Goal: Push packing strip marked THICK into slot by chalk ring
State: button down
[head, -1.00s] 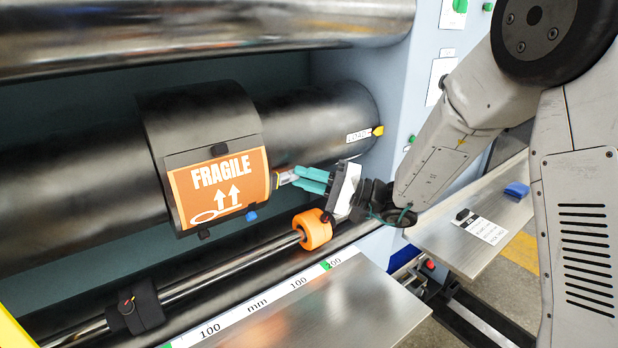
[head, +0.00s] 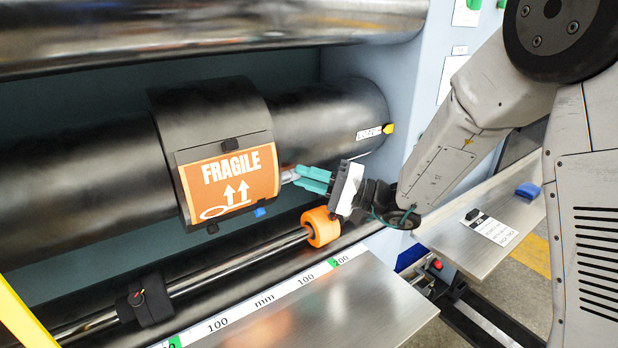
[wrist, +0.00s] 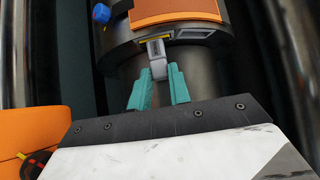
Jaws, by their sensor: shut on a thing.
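My gripper (head: 299,175) has teal fingers and is shut on a short grey strip at the right edge of the orange FRAGILE plate (head: 228,168). In the wrist view the grey strip (wrist: 157,58) lies between the fingertips (wrist: 158,74), its far end at the rim of the black sleeve. A yellow-edged opening (wrist: 156,39) and a second pale-edged opening (wrist: 193,33) show in that rim. How deep the strip sits is hidden, and no THICK marking is readable.
The black sleeve (head: 205,108) wraps a large black roller (head: 85,155). Below are an orange collar (head: 320,227) on a metal rod and a ruler-edged metal shelf (head: 350,308). A side shelf (head: 455,250) holds a blue block (head: 527,190) and a label card.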

dwell(0.5)
jog(key=c, duration=1.2)
grip_release()
jog(key=shift+a, duration=0.1)
jog(key=shift+c, duration=0.2)
